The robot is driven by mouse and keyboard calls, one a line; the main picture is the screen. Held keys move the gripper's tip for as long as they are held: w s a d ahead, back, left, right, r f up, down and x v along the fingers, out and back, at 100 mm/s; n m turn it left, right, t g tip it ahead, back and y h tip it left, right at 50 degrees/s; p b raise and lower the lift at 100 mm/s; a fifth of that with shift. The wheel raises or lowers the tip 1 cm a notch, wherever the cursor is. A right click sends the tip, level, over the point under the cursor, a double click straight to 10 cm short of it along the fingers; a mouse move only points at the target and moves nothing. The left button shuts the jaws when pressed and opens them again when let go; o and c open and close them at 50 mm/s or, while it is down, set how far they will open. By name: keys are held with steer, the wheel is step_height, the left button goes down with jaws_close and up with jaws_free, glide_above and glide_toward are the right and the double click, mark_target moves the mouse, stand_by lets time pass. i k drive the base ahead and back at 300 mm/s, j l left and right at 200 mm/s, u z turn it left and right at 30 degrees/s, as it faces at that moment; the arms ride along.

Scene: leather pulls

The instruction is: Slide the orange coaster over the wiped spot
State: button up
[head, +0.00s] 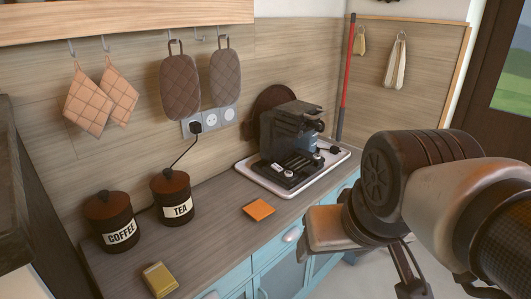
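The orange coaster (259,210) is a small flat square lying on the wood-grain counter (215,238), near its front edge, between the TEA canister and the coffee machine's tray. I cannot make out a wiped spot on the counter. A yellow sponge-like block (160,279) lies on the counter at the lower left, in front of the canisters. My arm comes in from the right. The dark end parts of my gripper (411,287) show low in the picture, right of the counter and apart from the coaster. Whether its fingers are open is unclear.
A coffee machine (291,139) stands on a white-rimmed tray (252,179) at the back right. COFFEE (111,221) and TEA (173,197) canisters stand at the left. A cord (183,154) hangs from the wall socket. The counter around the coaster is clear.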

mark_target(258, 210)
steer(key=k, duration=0.25)
steer(key=k+u, duration=0.2)
steer(key=u, duration=0.2)
steer(key=k+j+u, duration=0.1)
steer(key=u, duration=0.35)
steer(key=i+l+u, duration=0.1)
steer(key=l+u, duration=0.15)
steer(key=i+l+u, duration=0.1)
steer(key=l+u, duration=0.15)
steer(key=i+l, duration=0.1)
steer(key=l, duration=0.25)
steer(key=i+l, duration=0.15)
steer(key=l, duration=0.25)
steer(key=i+l, duration=0.1)
steer(key=l, duration=0.25)
steer(key=i+l, duration=0.1)
steer(key=l, duration=0.3)
steer(key=i+l, duration=0.1)
steer(key=l, duration=0.25)
steer(key=i+l, duration=0.15)
steer(key=l, duration=0.25)
